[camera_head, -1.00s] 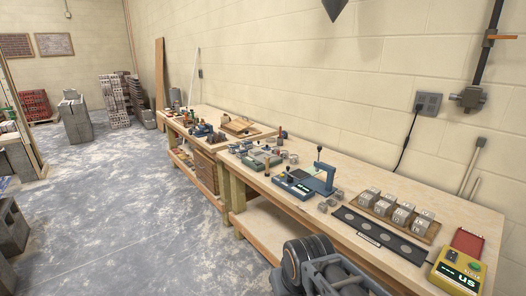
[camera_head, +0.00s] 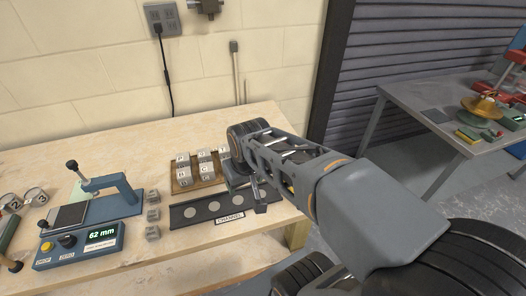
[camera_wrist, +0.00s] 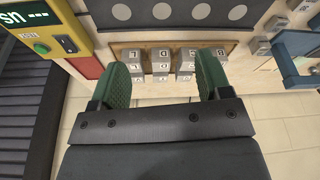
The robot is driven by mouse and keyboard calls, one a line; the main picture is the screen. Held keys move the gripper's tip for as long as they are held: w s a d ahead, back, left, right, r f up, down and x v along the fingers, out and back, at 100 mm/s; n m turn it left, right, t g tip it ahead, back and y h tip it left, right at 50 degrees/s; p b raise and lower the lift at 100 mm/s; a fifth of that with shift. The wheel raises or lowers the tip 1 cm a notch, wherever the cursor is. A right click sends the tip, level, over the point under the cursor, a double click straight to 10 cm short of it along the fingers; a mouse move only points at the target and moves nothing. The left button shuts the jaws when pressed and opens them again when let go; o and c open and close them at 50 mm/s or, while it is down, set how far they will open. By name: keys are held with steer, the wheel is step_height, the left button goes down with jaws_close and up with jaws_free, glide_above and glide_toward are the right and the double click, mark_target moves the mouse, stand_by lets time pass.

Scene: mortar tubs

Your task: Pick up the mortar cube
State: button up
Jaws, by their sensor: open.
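Several grey mortar cubes with letters on their faces stand in rows on a wooden board (camera_head: 182,188) on the bench; one cube (camera_head: 183,175) is at its front left. In the wrist view the cubes, one of them in the middle (camera_wrist: 160,55), show beyond and between my fingertips. I cannot tell which cube the task means. My gripper (camera_wrist: 163,62) is open and empty, its two green-padded fingers wide apart. In the head view my gripper (camera_head: 253,196) is over the bench, right of the cubes, and my arm hides part of the board's right side.
A black strip with pale discs (camera_head: 190,210) lies in front of the board. A blue device with a 62 mm display (camera_head: 78,246) and small grey blocks (camera_head: 152,214) are to the left. A yellow device (camera_wrist: 45,25) shows in the wrist view. The wall is behind.

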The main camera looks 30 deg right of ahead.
steer(key=shift+o, duration=0.9)
steer(key=w+d+r+g+p, duration=0.1)
steer(key=w+d+r+p, duration=0.1)
steer(key=w, duration=0.8)
steer(key=shift+w+d+r+m+p, duration=0.15)
steer(key=shift+w+d+m+p, duration=0.2)
steer(key=shift+d+p, duration=0.55)
steer(key=w+d+f+m+g+p, duration=0.1)
steer(key=w+d+f+g+p, duration=0.1)
steer(key=w+d+f+p, duration=0.4)
steer(key=f, duration=0.2)
steer(key=w+f, duration=0.1)
steer(key=f, duration=0.1)
steer(key=w+f+b, duration=0.1)
steer(key=f, duration=0.1)
steer(key=shift+w+d+f, duration=0.25)
steer(key=shift+d+f, duration=0.05)
steer(key=shift+d, duration=0.05)
steer(key=shift+a+f+p, duration=0.1)
steer(key=shift+f+p, duration=1)
steer(key=shift+f, duration=1.9)
steer(key=c, duration=1.2)
